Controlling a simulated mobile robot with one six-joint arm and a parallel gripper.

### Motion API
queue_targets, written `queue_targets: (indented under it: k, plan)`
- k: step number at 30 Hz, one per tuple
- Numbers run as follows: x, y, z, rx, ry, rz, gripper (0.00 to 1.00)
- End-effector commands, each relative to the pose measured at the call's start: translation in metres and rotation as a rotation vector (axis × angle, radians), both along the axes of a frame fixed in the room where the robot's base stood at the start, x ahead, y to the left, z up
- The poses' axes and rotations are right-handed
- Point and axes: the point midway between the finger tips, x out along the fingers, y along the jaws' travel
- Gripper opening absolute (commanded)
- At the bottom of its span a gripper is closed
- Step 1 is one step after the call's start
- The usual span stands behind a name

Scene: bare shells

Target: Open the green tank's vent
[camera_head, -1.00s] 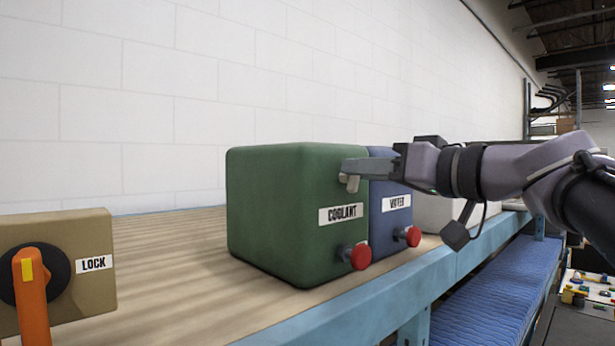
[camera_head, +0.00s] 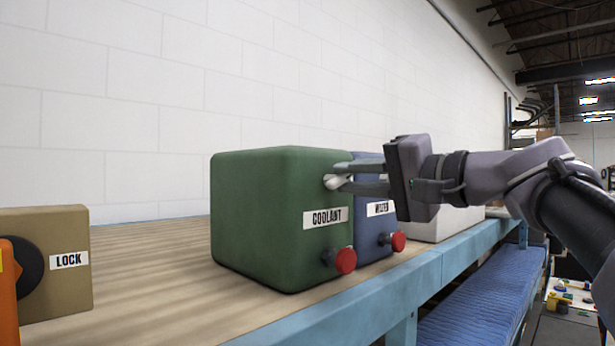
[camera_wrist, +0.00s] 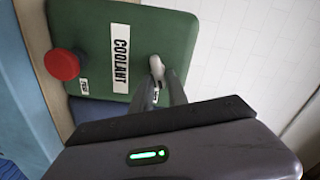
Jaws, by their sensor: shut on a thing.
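The green tank (camera_head: 265,225), labelled COOLANT, stands on the wooden bench top. A small pale vent handle (camera_head: 331,182) sits on its front face, above the label. My gripper (camera_head: 338,175) reaches in from the right with its fingers closed around the handle, which they partly hide. In the wrist view the tank (camera_wrist: 180,30) appears turned on its side, and the pale handle (camera_wrist: 157,67) shows between my fingertips (camera_wrist: 163,85). A red knob (camera_head: 345,261) sticks out low on the tank's front; it also shows in the wrist view (camera_wrist: 62,64).
A blue tank (camera_head: 368,225) with its own red knob (camera_head: 398,241) stands close to the right of the green one, partly behind my gripper. A tan LOCK box (camera_head: 70,285) with an orange handle (camera_head: 5,285) is at left. The bench's blue edge (camera_head: 330,322) runs along the front.

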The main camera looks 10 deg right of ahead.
Motion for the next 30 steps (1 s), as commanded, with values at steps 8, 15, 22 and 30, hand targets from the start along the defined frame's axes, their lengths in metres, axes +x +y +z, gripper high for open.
queue_targets:
  k: [8,15,22,30]
  plan:
    - [0.0004,-0.0004,-0.0021,0.167,0.122,0.000,0.00]
    - [0.0006,-0.0006,-0.0039,0.263,0.191,0.000,0.00]
    - [0.0005,-0.0006,-0.0044,0.304,0.221,0.000,0.00]
    - [0.0004,-0.0004,-0.0046,0.315,0.228,0.001,0.00]
